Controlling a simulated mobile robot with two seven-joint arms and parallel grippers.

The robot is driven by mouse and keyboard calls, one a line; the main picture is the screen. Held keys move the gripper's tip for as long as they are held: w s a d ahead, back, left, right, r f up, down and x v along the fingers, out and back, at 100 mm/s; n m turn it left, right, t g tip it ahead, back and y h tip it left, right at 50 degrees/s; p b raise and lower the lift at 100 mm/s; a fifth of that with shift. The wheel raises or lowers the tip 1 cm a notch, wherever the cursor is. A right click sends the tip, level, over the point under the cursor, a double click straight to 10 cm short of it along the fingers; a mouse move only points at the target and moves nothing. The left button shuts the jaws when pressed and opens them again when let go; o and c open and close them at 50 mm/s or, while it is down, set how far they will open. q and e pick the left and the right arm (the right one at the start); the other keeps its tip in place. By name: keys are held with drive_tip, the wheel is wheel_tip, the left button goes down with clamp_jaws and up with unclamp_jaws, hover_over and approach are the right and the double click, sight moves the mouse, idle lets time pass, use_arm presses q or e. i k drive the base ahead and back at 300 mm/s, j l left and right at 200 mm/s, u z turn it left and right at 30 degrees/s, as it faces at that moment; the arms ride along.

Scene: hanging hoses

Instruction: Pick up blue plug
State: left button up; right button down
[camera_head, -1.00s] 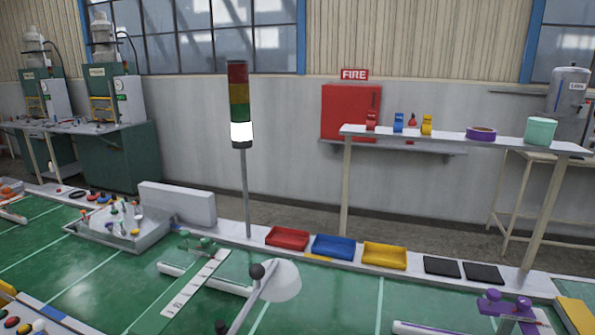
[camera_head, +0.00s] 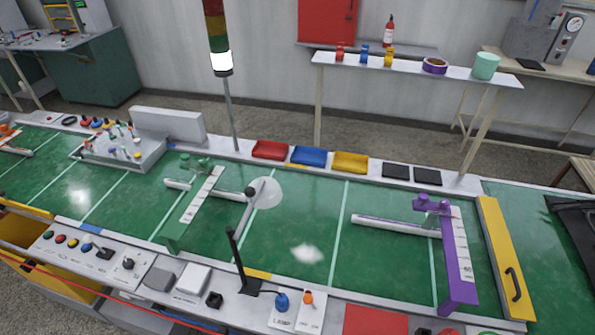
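Several small blue things show, and I cannot tell for sure which is the blue plug. A blue knob-shaped piece (camera_head: 282,302) stands on a white labelled plate at the front edge of the green bench, beside a smaller orange piece (camera_head: 308,298). A small blue item (camera_head: 364,54) stands upright on the raised white shelf, between a red item (camera_head: 340,52) and a yellow item (camera_head: 388,57). Neither of my grippers is in view.
Red (camera_head: 270,150), blue (camera_head: 309,156) and yellow (camera_head: 350,163) trays line the bench's back edge. A desk lamp (camera_head: 265,193), a green stand (camera_head: 192,208) and a purple stand (camera_head: 459,260) rise from the green bench top (camera_head: 300,215). A signal tower (camera_head: 219,50) stands behind.

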sight(281, 300)
drive_tip(key=k, duration=0.35)
drive_tip(key=u, duration=0.1)
drive_tip(key=i+j+z, duration=0.45)
drive_tip(key=j, duration=0.15)
drive_tip(key=j+z, duration=0.25)
drive_tip(key=k+j+z, duration=0.1)
drive_tip(key=j+z, duration=0.2)
drive_tip(key=k+j+z, duration=0.25)
drive_tip(key=j, duration=0.15)
drive_tip(key=i, duration=0.1)
